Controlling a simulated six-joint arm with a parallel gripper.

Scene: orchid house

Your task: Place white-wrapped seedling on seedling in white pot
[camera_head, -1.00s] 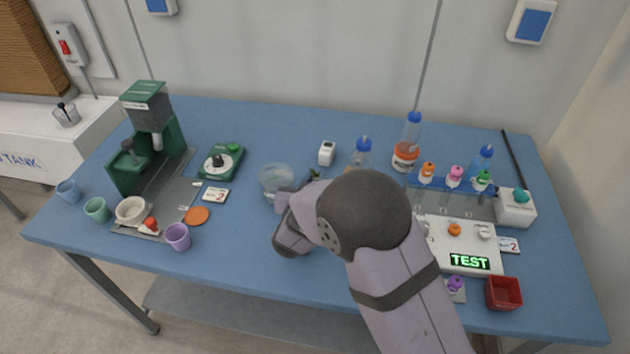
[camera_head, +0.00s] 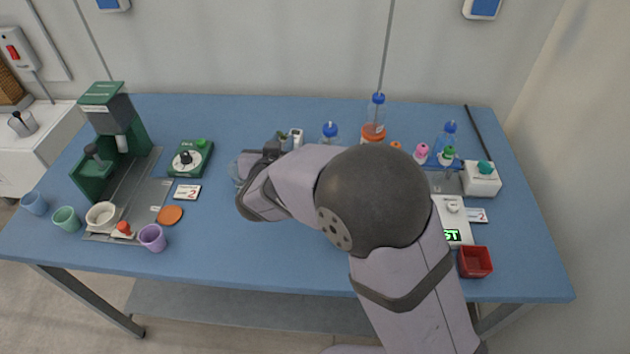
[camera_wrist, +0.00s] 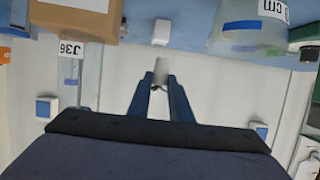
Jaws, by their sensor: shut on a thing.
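My gripper (camera_wrist: 154,98) is shut on a small pale grey-white piece (camera_wrist: 161,70), which looks like the white-wrapped seedling. I cannot clearly make out a seedling in a white pot.
A clear beaker (camera_head: 235,172) is close to my gripper, partly hidden. A blue-capped bottle (camera_head: 330,132) stands to the right. The green dial device (camera_head: 190,158) and green machine (camera_head: 112,135) are left. A red box (camera_head: 475,262) is front right.

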